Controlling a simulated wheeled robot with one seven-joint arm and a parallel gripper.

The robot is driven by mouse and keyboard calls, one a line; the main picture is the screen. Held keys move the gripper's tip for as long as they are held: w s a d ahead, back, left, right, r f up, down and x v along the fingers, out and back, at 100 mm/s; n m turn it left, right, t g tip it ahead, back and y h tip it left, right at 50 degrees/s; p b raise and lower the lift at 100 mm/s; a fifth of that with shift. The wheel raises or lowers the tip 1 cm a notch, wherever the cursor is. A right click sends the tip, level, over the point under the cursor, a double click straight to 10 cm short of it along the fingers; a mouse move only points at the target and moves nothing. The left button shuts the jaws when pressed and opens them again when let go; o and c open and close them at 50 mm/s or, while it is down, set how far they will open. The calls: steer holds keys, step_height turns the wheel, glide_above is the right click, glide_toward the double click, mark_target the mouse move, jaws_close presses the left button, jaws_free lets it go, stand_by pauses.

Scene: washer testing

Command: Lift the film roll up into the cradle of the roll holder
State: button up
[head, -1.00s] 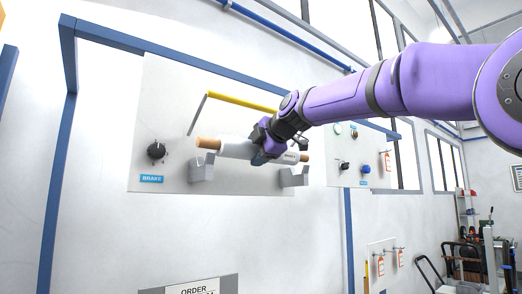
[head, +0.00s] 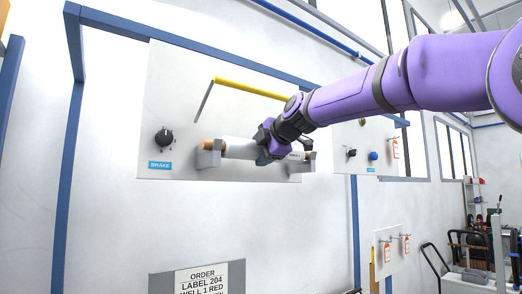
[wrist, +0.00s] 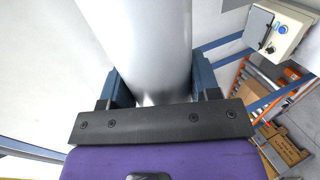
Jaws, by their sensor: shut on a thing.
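The film roll (head: 240,151) is a pale cylinder with a tan core end (head: 207,144) at its left. It lies nearly level at the roll holder, whose two grey cradle brackets show at the left (head: 208,160) and, partly hidden, at the right (head: 301,166). The roll's ends overlap the bracket tops; I cannot tell whether they bear its weight. My gripper (head: 266,150) is shut on the roll near its middle. In the wrist view the roll (wrist: 145,40) runs between the two blue fingers of my gripper (wrist: 160,88).
The white panel (head: 180,90) behind the holder carries a black brake knob (head: 164,139) at the left. A yellow bar (head: 250,88) on a grey arm juts out above the roll. A blue frame (head: 72,180) surrounds the panel. An order sign (head: 197,280) stands below.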

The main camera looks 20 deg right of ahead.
steer(key=o, duration=1.4)
steer(key=shift+o, duration=0.2)
steer(key=shift+s, duration=0.1)
steer(key=v, duration=1)
steer(key=shift+s+r, duration=0.25)
steer(key=shift+s, duration=0.05)
steer(key=shift+d, duration=0.15)
steer(key=s+d+f+m+g+h, duration=0.1)
steer(key=s+f+m+g, duration=0.1)
steer(key=s+f+m, duration=0.5)
steer(key=s+d+f+m+g+h, duration=0.1)
steer(key=s+d+f+m+g, duration=0.1)
steer(key=s+f+m, duration=0.5)
steer(key=s+d+f+m+g+h, duration=0.2)
steer(key=s+f+m+g, duration=0.2)
steer(key=s+f, duration=0.9)
step_height(320, 180, down, 10)
steer(key=m, duration=0.3)
steer(key=shift+s+d+m, duration=0.2)
steer(key=shift+m, duration=0.1)
